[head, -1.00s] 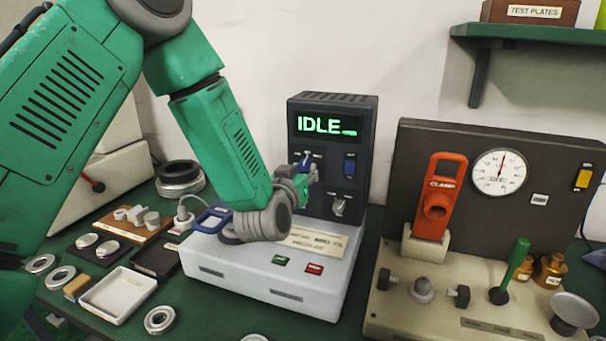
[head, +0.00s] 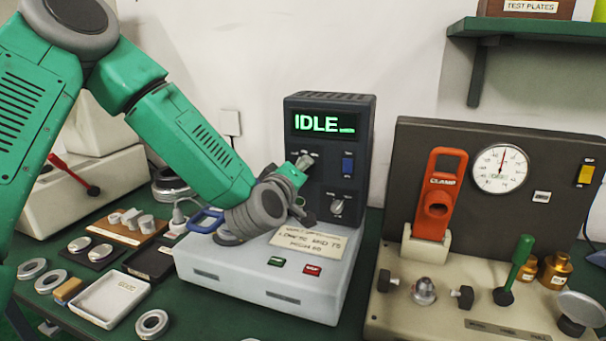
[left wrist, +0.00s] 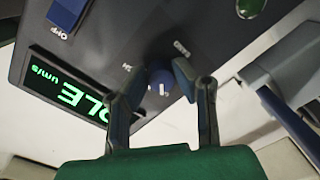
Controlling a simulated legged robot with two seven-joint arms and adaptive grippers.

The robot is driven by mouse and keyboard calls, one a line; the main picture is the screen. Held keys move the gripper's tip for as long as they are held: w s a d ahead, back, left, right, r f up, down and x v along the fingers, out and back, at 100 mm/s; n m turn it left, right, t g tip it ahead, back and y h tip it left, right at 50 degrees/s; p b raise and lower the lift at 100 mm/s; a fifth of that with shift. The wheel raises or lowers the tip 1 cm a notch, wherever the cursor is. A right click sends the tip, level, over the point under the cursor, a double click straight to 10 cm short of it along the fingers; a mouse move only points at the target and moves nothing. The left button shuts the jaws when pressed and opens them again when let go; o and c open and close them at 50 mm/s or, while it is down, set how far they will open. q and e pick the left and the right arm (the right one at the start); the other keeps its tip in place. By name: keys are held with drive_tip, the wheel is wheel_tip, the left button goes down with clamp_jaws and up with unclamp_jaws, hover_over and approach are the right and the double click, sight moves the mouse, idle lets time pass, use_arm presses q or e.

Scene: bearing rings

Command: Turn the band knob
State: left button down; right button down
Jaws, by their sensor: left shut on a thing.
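The dark instrument (head: 330,130) stands upright on its light base, and its green display reads IDLE. My left gripper (head: 303,166) is at the upper left of its front panel. In the head view the fingers mostly hide this knob. A second, grey knob (head: 338,206) sits lower right on the panel, apart from the gripper. My right gripper is in neither view.
A blue switch (head: 347,164) is right of the gripper. Green (head: 277,262) and red (head: 312,269) buttons are on the base. The clamp rig (head: 436,210) stands to the right. Trays and rings lie front left.

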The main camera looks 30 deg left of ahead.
use_arm(q)
drive_tip(key=shift+w+a+r+n, duration=0.15)
drive_tip(key=shift+r+n, duration=0.15)
drive_tip(key=shift+n, duration=0.5)
drive_tip(key=c, duration=1.3)
unclamp_jaws()
drive_tip(key=shift+a+f, duration=0.15)
drive_tip(key=shift+f, duration=0.05)
drive_tip(key=v, duration=0.7)
drive_tip(key=shift+s, duration=0.35)
drive_tip(key=shift+f, duration=0.1)
